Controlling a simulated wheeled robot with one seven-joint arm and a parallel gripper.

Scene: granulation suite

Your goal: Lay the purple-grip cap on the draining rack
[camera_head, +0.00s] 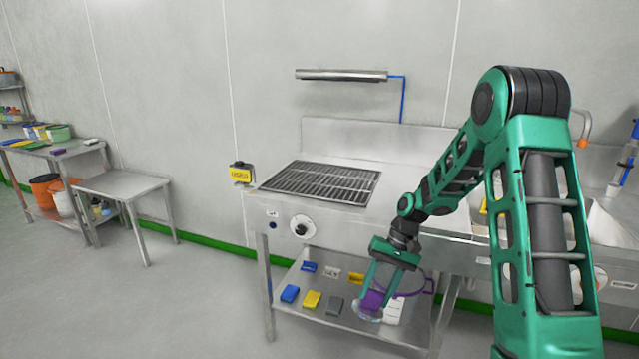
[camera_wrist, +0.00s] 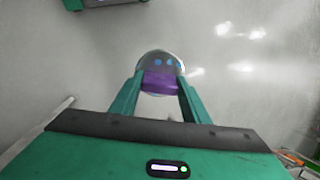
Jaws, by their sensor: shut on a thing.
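The purple-grip cap (camera_wrist: 160,83) is between the two fingers of my gripper (camera_wrist: 160,100) in the wrist view. It has a purple grip and a clear round part with blue spots. In the head view my gripper (camera_head: 377,285) points down in front of the steel counter, shut on the cap (camera_head: 371,304). The draining rack (camera_head: 322,182), a dark slatted grid, lies on the counter top, up and left of my gripper. No object shows on its slats.
A lower shelf (camera_head: 310,325) under the counter holds several blue, yellow and grey blocks, a white container (camera_head: 394,311) and a purple ring-like thing. A small steel table (camera_head: 121,185) stands left. Floor on the left is clear.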

